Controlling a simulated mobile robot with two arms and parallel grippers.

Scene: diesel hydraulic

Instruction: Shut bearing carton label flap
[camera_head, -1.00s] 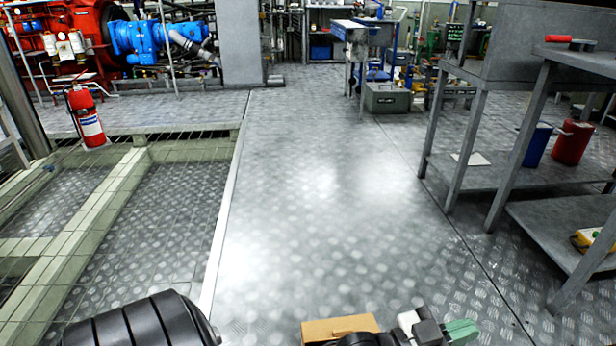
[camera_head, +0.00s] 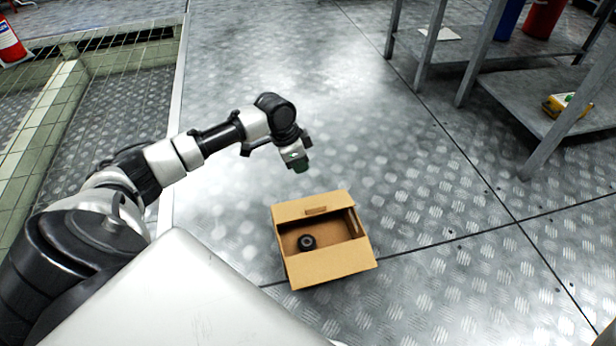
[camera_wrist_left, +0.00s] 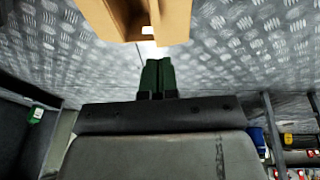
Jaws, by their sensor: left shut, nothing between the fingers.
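A brown cardboard carton (camera_head: 330,266) stands on the metal floor right of centre in the head view, its top open. A flap with a slot (camera_head: 315,211) stands out at its far edge. A black ring-shaped part (camera_head: 307,242) lies inside. My left gripper (camera_head: 300,166) is just beyond the carton's far side, apart from it, with its green fingers shut and empty. In the left wrist view the green fingers (camera_wrist_left: 158,75) are together, and part of the carton (camera_wrist_left: 172,20) shows at the top edge. My right gripper is not in view.
Grey metal workbenches (camera_head: 500,105) with lower shelves stand at the upper right. The floor around the carton is clear.

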